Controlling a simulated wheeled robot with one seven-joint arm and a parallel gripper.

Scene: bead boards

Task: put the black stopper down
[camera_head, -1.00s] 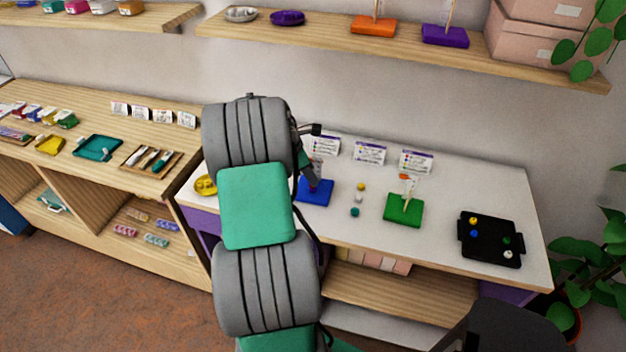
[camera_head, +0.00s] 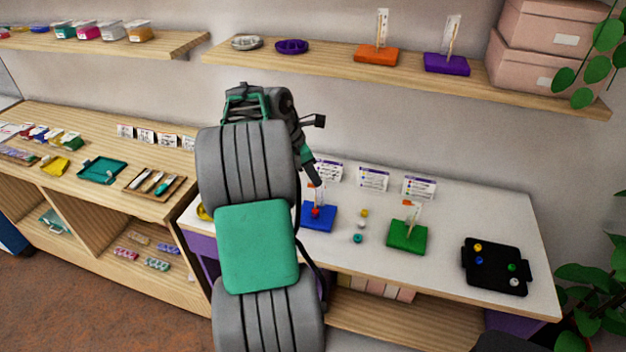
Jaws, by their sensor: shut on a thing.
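My gripper (camera_head: 312,176) is above the back of the blue board (camera_head: 325,224), and its jaws are shut. The black stopper cannot be made out; it is too small or hidden at the dark fingertips. The blue board stands on the white table with an upright peg, and a red bead (camera_head: 315,212) shows low on it. The green board (camera_head: 406,238) stands further right with its own peg and a small card. Yellow (camera_head: 364,213), white (camera_head: 361,225) and teal (camera_head: 358,238) beads lie in a row between the two boards.
A black tray (camera_head: 490,276) with several beads lies at the right of the white table (camera_head: 452,235). Printed cards (camera_head: 373,179) stand along the back. Bare tabletop lies between the green board and the tray. A wooden shelf (camera_head: 330,64) hangs above.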

